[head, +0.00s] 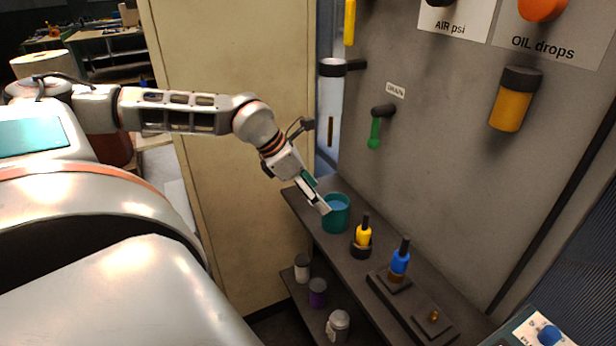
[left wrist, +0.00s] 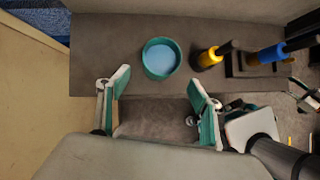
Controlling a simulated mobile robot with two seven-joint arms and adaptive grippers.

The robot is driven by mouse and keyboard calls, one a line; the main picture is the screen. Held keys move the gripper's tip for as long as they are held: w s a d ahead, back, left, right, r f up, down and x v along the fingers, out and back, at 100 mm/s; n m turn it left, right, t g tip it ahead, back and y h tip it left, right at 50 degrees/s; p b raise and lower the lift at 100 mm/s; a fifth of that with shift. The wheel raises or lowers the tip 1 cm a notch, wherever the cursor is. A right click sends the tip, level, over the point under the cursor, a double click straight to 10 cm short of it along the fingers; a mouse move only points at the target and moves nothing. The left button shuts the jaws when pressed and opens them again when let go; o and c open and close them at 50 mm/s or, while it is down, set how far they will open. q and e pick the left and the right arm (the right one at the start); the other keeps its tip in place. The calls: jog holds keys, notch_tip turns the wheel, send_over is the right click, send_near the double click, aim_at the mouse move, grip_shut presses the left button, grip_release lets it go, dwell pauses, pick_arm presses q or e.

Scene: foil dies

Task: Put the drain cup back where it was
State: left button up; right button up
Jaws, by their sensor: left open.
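The drain cup (head: 336,213) is a teal cup standing upright on the upper shelf (head: 318,226), with pale blue inside. In the left wrist view the cup (left wrist: 161,58) stands just beyond my left gripper's fingers, between their lines and apart from them. My left gripper (left wrist: 155,90) is open and empty. In the head view my left gripper (head: 318,200) is at the cup's left side. The green-handled drain valve (head: 376,130) sits on the grey panel under a DRAIN label, above and right of the cup.
A yellow screwdriver-like tool (head: 363,235) and a blue one (head: 400,258) stand in holders right of the cup. Several small containers, including a purple one (head: 317,292), stand on the lower shelf. A beige cabinet (head: 225,150) stands left of the shelves; the grey panel rises behind.

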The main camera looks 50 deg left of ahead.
pick_arm(q)
jog(key=shift+s+a+r, duration=0.2)
jog(key=shift+s+r, duration=0.15)
jog(key=shift+r, duration=0.25)
dwell(0.3)
